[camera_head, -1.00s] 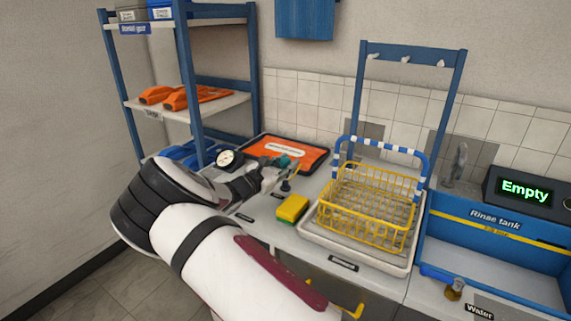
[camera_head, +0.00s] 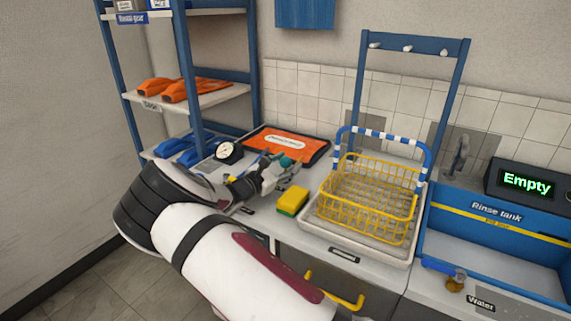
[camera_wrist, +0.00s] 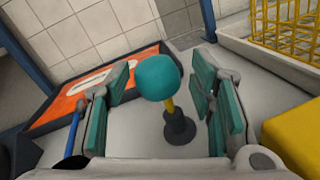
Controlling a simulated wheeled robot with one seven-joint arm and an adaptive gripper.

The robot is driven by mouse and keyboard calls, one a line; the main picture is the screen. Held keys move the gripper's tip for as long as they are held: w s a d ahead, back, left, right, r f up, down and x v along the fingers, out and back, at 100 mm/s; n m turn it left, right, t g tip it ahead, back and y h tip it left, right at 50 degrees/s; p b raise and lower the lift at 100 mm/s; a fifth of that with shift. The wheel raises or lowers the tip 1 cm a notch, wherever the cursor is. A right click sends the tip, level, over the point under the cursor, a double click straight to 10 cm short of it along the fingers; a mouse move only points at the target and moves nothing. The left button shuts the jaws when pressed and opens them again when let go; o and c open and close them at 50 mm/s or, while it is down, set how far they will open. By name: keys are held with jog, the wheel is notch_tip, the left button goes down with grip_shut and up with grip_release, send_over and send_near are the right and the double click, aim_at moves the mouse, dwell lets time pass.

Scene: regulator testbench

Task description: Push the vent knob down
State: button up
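The vent knob is a teal ball (camera_wrist: 158,76) on a yellow stem that rises from a dark round base (camera_wrist: 180,128) on the bench. In the wrist view the ball stands between the two fingers of my gripper (camera_wrist: 160,100), with a visible gap to each teal finger pad. My gripper is open and holds nothing. In the head view my gripper (camera_head: 278,172) is at the bench behind the yellow sponge, and the ball (camera_head: 286,161) shows just at its fingers. The stem and base are mostly hidden there.
A round gauge (camera_head: 229,152) stands left of my gripper. An orange tray (camera_head: 310,150) lies behind. A yellow-green sponge (camera_head: 292,201) and a yellow wire basket (camera_head: 368,225) in a white tray are to the right. The blue rinse tank (camera_head: 500,230) is farther right.

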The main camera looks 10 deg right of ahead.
jog(key=shift+a, duration=0.1)
send_over(259, 199)
dwell(0.5)
